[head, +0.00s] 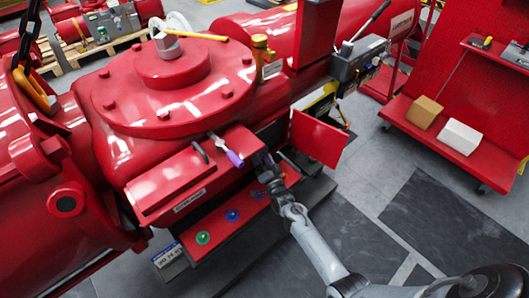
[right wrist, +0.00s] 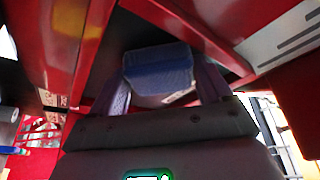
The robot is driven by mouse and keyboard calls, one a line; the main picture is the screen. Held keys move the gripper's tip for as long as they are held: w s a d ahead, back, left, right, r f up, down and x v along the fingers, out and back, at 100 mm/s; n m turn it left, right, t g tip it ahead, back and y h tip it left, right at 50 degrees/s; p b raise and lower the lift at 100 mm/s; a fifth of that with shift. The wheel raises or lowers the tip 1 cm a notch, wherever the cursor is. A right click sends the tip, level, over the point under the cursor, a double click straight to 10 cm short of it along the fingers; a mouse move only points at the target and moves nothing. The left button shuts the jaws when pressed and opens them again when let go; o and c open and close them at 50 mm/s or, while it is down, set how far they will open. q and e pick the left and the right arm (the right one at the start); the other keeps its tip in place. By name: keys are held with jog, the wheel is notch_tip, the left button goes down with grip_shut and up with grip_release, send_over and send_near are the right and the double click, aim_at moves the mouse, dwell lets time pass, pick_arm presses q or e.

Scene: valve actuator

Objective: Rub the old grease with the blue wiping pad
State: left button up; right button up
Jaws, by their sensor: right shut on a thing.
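My right gripper (head: 264,163) reaches in from the lower right in the head view, at the opening under the red actuator housing. In the right wrist view the gripper (right wrist: 162,85) is shut on the blue wiping pad (right wrist: 158,66), which sits between its two purple-grey fingers. The pad is inside the shaded red recess, close to its inner surfaces; I cannot tell whether it touches them. I cannot make out the old grease; the recess is dark and the pad covers part of it. My left gripper is not in view.
A red door (head: 318,138) stands open just right of my right gripper. A purple-handled tool (head: 233,157) lies on the red ledge to its left. A green disc (head: 203,237) and a blue disc (head: 232,215) sit on the lower red step. A red cart (head: 455,150) stands at right.

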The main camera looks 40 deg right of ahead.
jog(key=shift+a+r, duration=0.1)
jog(key=shift+a, duration=0.05)
jog(key=shift+s+r+p, duration=0.2)
jog(key=shift+s+p, duration=0.4)
jog(key=shift+p, duration=0.1)
jog(key=s, duration=0.1)
jog(key=s+p, duration=0.1)
jog(key=s, duration=0.1)
jog(key=s+p, duration=0.1)
jog(key=shift+s+f, duration=0.3)
jog(key=shift+s, duration=0.1)
jog(key=shift+p, duration=0.3)
